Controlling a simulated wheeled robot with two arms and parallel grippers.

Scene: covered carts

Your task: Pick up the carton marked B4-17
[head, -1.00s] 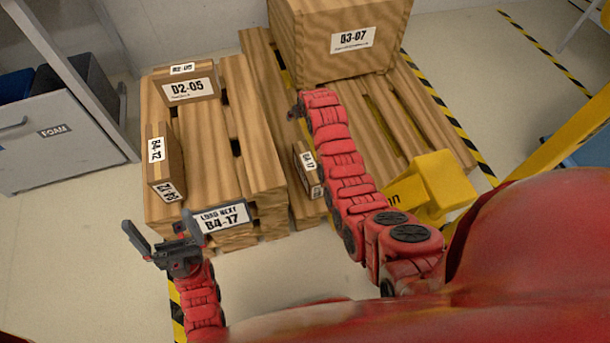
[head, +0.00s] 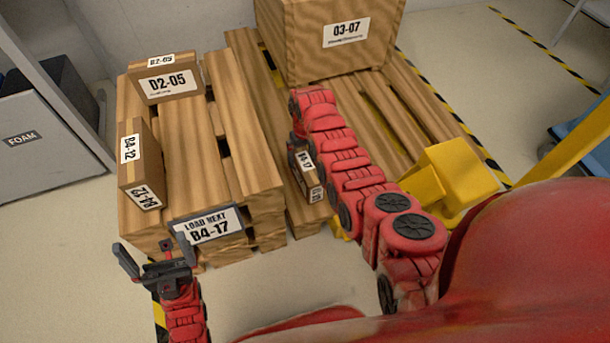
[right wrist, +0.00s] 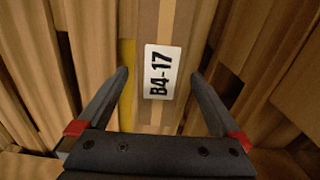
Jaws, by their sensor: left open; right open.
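The carton marked B4-17 (head: 308,175) is a small brown box standing on the right-hand pallet, partly hidden behind my right arm in the head view. In the right wrist view its B4-17 label (right wrist: 158,72) lies between and beyond the fingers of my right gripper (right wrist: 160,85), which is open and empty. Whether the fingers reach past its sides, I cannot tell. In the head view the right gripper is mostly hidden by its own arm. My left gripper (head: 155,258) is open and empty, in front of the left pallet stack's near left corner.
On the left pallet stack (head: 232,130) stand cartons D2-05 (head: 168,82) and B4-12 (head: 140,165). A sign reading LOAD NEXT B4-17 (head: 208,227) is on its front. A large crate 03-07 (head: 300,50) stands at the back. A yellow block (head: 450,175) is at right.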

